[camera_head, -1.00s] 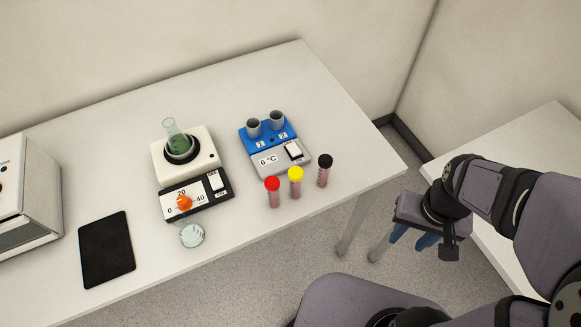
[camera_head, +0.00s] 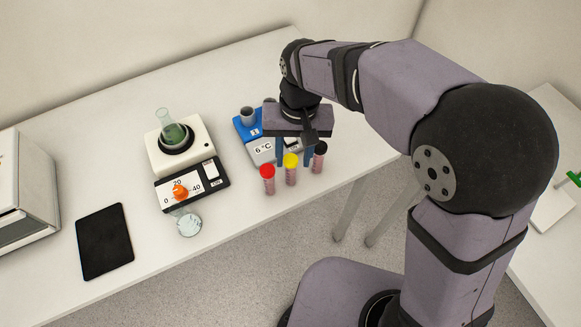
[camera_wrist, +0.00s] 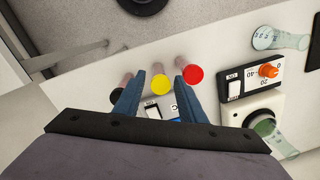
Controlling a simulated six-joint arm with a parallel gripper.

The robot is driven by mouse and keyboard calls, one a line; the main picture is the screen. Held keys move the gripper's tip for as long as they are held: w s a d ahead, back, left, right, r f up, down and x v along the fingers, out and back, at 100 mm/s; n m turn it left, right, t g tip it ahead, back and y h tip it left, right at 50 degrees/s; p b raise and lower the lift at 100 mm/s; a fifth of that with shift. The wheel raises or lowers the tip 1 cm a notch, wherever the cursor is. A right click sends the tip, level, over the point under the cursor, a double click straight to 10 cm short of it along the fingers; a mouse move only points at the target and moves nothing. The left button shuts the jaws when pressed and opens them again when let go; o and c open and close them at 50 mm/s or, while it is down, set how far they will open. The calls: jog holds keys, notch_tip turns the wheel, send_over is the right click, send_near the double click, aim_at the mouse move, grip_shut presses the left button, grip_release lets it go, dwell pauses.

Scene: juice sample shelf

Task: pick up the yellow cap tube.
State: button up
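The yellow cap tube (camera_head: 291,169) stands upright on the table between the red cap tube (camera_head: 268,179) on its left and the black cap tube (camera_head: 318,157) on its right. My gripper (camera_head: 294,162) is open and empty, pointing down over the row of tubes. In the wrist view the yellow cap (camera_wrist: 161,84) shows in the gap between the two blue fingers of my gripper (camera_wrist: 160,76). The red cap (camera_wrist: 193,74) is just outside the right finger and the black cap (camera_wrist: 117,95) is outside the left one. I cannot tell the height left above the caps.
The blue and grey cooler (camera_head: 245,128) is close behind the tubes, partly hidden by my gripper. A black tablet (camera_head: 104,242) lies further left. The table's front edge is near the tubes.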

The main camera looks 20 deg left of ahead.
aim_at(291, 169)
jog(key=shift+w+a+f+b, duration=0.35)
jog(key=shift+f+b, duration=0.1)
jog(key=shift+f, duration=0.1)
jog(key=shift+w+f, duration=0.1)
jog(key=shift+w, duration=0.35)
jog(key=shift+s+a+f+p, duration=0.1)
jog(key=shift+f+p, duration=0.55)
jog(key=shift+f, duration=1.2)
jog(key=shift+s+a+f+p, duration=0.1)
jog(key=shift+f+p, duration=0.55)
jog(key=shift+f, duration=1.15)
jog(key=c, duration=0.8)
